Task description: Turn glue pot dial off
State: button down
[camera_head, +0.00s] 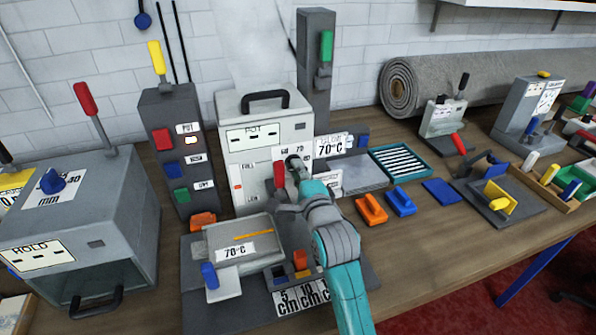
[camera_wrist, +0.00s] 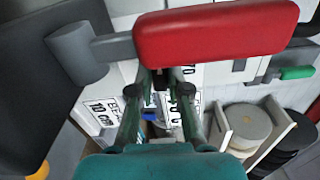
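The glue pot (camera_head: 265,140) is a pale box labelled POT with a black top handle, standing against the wall in the head view. My gripper (camera_head: 291,165) is at the right part of its front face, where my arm covers what is behind. No dial can be made out there. A red lever handle (camera_head: 280,175) is just left of my gripper; it crosses the top of the wrist view (camera_wrist: 215,32). My gripper's fingers (camera_wrist: 161,78) are apart along their length, but their tips pass behind the red handle. Whether they hold anything is hidden.
A grey post with red, blue and green buttons (camera_head: 172,150) stands left of the pot. A 70°C sign (camera_head: 331,145) stands at the right. A grey press (camera_head: 235,240) lies in front. Pale haze (camera_head: 250,45) hangs above the pot. Orange and blue blocks (camera_head: 372,208) lie to the right.

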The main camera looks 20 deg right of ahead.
jog(key=shift+n, duration=0.8)
jog(key=c, duration=1.1)
grip_release()
jog(key=shift+s, duration=0.1)
jog(key=s, duration=1.1)
jog(key=shift+s, duration=0.4)
